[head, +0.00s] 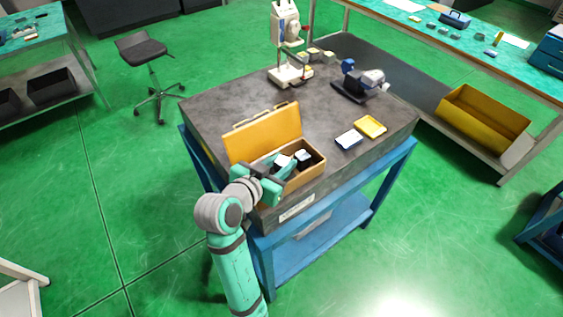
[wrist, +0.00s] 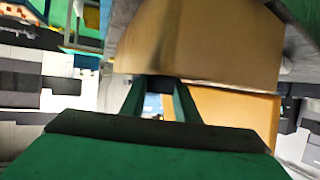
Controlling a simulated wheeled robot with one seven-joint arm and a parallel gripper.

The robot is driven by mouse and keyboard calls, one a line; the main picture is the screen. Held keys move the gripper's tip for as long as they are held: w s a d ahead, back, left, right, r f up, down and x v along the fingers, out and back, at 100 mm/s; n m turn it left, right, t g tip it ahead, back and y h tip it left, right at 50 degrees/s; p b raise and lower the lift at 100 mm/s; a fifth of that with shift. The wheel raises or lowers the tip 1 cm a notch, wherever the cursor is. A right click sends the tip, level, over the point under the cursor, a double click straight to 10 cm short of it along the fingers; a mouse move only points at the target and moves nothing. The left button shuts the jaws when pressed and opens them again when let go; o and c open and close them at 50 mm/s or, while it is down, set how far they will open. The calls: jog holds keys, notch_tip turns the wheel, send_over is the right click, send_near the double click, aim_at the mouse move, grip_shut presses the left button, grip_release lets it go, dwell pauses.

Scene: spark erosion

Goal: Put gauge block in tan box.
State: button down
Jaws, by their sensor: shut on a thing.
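The tan box (head: 308,178) stands at the near edge of the dark table, its lid (head: 264,133) raised at the back left. My gripper (head: 278,163) is over the left part of the box, its fingers low against the opening. It is shut on a small block, most likely the gauge block (head: 283,160), a pale top showing by the fingers. Another pale-topped block (head: 304,156) shows in the right part of the box. In the wrist view my gripper (wrist: 160,92) has its fingers around a small dark thing, with tan box panels behind. Whether the block touches the box floor is hidden.
A blue-and-white case (head: 349,139) and a yellow tray (head: 370,127) lie right of the box on the table (head: 225,97). A white stand instrument (head: 287,45) and a dark blue device (head: 357,82) stand farther back. The table's middle is clear.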

jog(key=shift+d+f, duration=0.1)
jog(key=shift+d, duration=0.05)
jog(key=shift+f, duration=0.45)
jog(key=c, duration=1.6)
grip_release()
jog(key=shift+c, duration=0.2)
jog(key=shift+r, duration=0.1)
jog(key=shift+r, duration=0.3)
jog(key=v, duration=1.2)
jog(key=shift+r, duration=0.2)
